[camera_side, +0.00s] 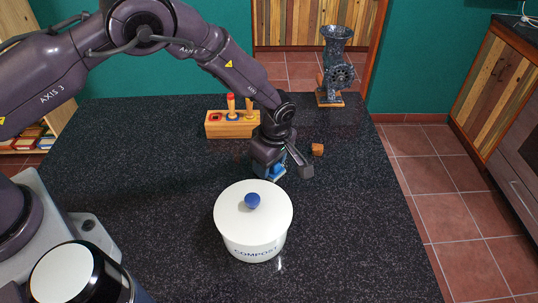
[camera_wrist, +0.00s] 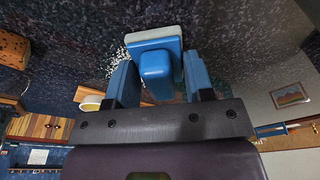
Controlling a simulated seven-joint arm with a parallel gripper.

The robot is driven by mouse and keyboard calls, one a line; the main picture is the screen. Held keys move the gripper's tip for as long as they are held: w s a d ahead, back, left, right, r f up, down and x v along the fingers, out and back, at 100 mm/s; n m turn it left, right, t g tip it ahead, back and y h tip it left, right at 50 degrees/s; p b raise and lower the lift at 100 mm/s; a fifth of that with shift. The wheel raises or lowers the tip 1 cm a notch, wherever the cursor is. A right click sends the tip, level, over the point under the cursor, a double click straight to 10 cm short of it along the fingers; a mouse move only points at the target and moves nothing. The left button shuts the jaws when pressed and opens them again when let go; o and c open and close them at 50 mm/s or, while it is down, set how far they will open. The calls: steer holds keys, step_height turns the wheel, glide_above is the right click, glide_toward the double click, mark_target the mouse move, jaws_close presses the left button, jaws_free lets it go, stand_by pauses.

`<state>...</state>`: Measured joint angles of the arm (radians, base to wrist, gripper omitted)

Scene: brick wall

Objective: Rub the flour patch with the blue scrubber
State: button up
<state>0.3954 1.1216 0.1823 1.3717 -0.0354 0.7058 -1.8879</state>
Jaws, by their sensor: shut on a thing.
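The blue scrubber (camera_wrist: 155,62) has a block handle and a pale pad edge; it shows in the wrist view between my blue fingers. My gripper (camera_wrist: 159,74) is shut on its handle. In the side view a bit of the blue scrubber (camera_side: 277,171) shows under my gripper (camera_side: 274,166), low at the dark counter, just behind the white pot. White specks of the flour patch (camera_wrist: 116,63) show beside the pad's left edge in the wrist view. The rest of the patch is hidden by the scrubber and gripper. I cannot tell whether the pad touches the counter.
A white lidded compost pot (camera_side: 253,225) stands close in front of my gripper. The right side of the dark counter (camera_side: 350,220) is clear.

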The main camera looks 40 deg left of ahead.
steer(key=shift+s+d+f, duration=0.2)
steer(key=shift+s+d, duration=0.3)
steer(key=shift+w+a+f, duration=0.15)
steer(key=shift+w+a, duration=0.5)
steer(key=shift+a, duration=0.05)
steer(key=shift+w+a+f, duration=0.1)
steer(key=shift+w+a, duration=0.5)
steer(key=shift+a, duration=0.1)
steer(key=shift+w+a+r, duration=0.15)
steer(key=shift+w+a, duration=1.85)
steer(key=shift+a, duration=0.05)
steer(key=shift+w+a, duration=0.2)
steer(key=shift+w, duration=0.05)
steer(key=shift+w+d, duration=0.3)
steer(key=shift+s+d, duration=1.25)
steer(key=shift+d, duration=0.05)
